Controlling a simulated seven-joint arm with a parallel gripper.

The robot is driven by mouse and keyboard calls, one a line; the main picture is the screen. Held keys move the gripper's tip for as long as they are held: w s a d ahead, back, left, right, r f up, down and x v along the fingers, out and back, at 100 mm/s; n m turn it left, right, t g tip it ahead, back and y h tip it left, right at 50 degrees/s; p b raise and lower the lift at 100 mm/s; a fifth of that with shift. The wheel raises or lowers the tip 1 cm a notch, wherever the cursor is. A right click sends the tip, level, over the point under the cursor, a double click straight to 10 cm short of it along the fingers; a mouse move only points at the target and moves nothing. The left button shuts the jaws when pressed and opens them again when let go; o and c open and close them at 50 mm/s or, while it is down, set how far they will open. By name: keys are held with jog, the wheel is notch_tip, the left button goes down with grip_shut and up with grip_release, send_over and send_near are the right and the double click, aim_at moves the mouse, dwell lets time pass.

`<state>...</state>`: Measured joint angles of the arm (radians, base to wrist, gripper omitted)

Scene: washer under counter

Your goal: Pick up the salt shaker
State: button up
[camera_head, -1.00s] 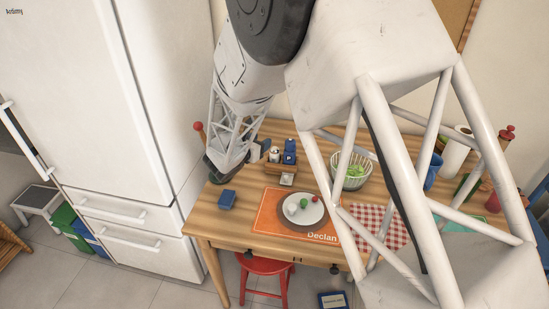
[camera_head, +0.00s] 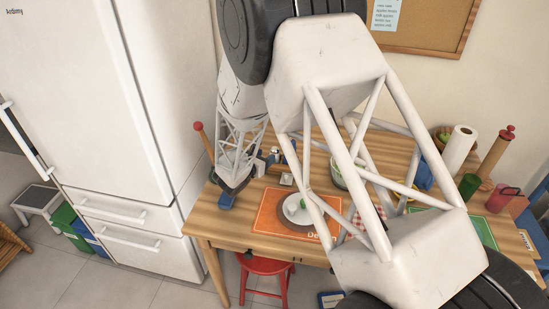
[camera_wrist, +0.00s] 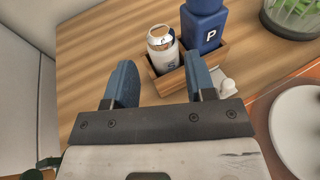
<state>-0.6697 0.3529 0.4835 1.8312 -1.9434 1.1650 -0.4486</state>
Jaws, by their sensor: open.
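The salt shaker (camera_wrist: 163,46) is a white cylinder with a metal top and an S on it. It stands upright in a small wooden caddy (camera_wrist: 172,85); in the head view the shaker (camera_head: 274,151) is small and partly covered by my arm. A blue pepper shaker (camera_wrist: 205,28) marked P stands beside it on the right. My gripper (camera_wrist: 158,65) is open and empty. In the wrist view its two blue fingers lie left and right of the salt shaker's line, short of it and not visibly touching it. The right finger hides part of the caddy.
An orange placemat (camera_head: 266,214) with a white plate (camera_head: 297,208) lies right of the caddy. A glass bowl (camera_wrist: 290,18) of greens stands behind. The fridge (camera_head: 90,90) is close on the left. Bare wood (camera_wrist: 85,75) lies left of the caddy.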

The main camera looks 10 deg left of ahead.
aim_at(272, 151)
jog(key=shift+w+d, duration=0.1)
jog(key=shift+w, duration=0.05)
jog(key=shift+x, duration=2.5)
jog(key=c, duration=0.6)
jog(key=shift+r, duration=0.1)
